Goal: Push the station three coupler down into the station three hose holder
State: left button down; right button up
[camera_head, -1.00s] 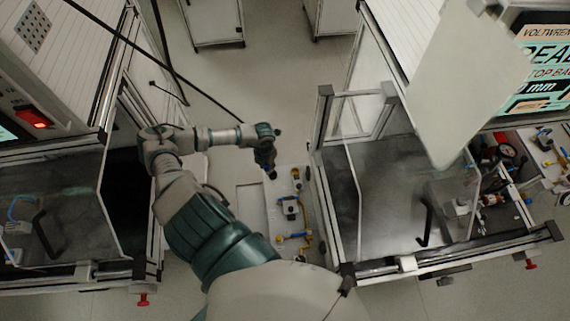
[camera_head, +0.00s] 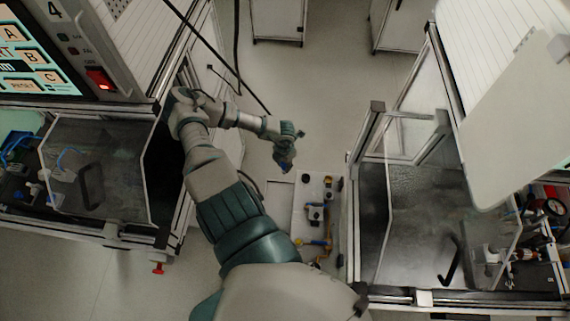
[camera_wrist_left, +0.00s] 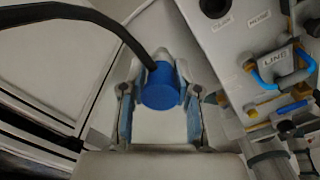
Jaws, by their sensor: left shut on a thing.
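A blue round coupler (camera_wrist_left: 160,88) with a grey body and a black hose (camera_wrist_left: 95,18) sits between the two fingers of my left gripper (camera_wrist_left: 160,118) in the left wrist view. The gripper is shut on it. In the head view my left gripper (camera_head: 287,155) hangs above the floor at the upper left of a pale panel (camera_head: 303,228). The coupler is too small there to tell its tilt. Dark round openings (camera_wrist_left: 213,7) show on the panel in the wrist view; I cannot tell which is the station three hose holder. My right gripper is out of view.
The panel carries a blue handle by a "LINE" label (camera_wrist_left: 283,62) and yellow fittings (camera_head: 318,243). A framed enclosure (camera_head: 425,220) stands close to the right of the panel, and a machine (camera_head: 95,175) is at left. Open floor (camera_head: 310,90) lies beyond my gripper.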

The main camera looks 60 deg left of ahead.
pick_arm(q)
jog(key=w+d+r+p, duration=0.4)
jog(key=w+d+p, duration=0.1)
jog(key=w+p, duration=0.15)
jog(key=shift+n, duration=0.4)
jog(key=shift+w+d+f+b, duration=0.1)
jog(key=shift+w+f+b, duration=0.05)
jog(key=shift+f+b, duration=1)
jog(key=shift+w+d+f+b, duration=0.1)
jog(key=shift+w+f+b, duration=0.05)
jog(key=shift+f+b, duration=0.95)
jog(key=shift+f, duration=0.1)
jog(key=shift+f, duration=0.15)
jog(key=shift+f+b, duration=0.3)
jog(key=shift+f, duration=0.25)
jog(key=shift+f, duration=0.15)
jog(key=shift+f+b, duration=0.7)
jog(key=shift+f, duration=0.05)
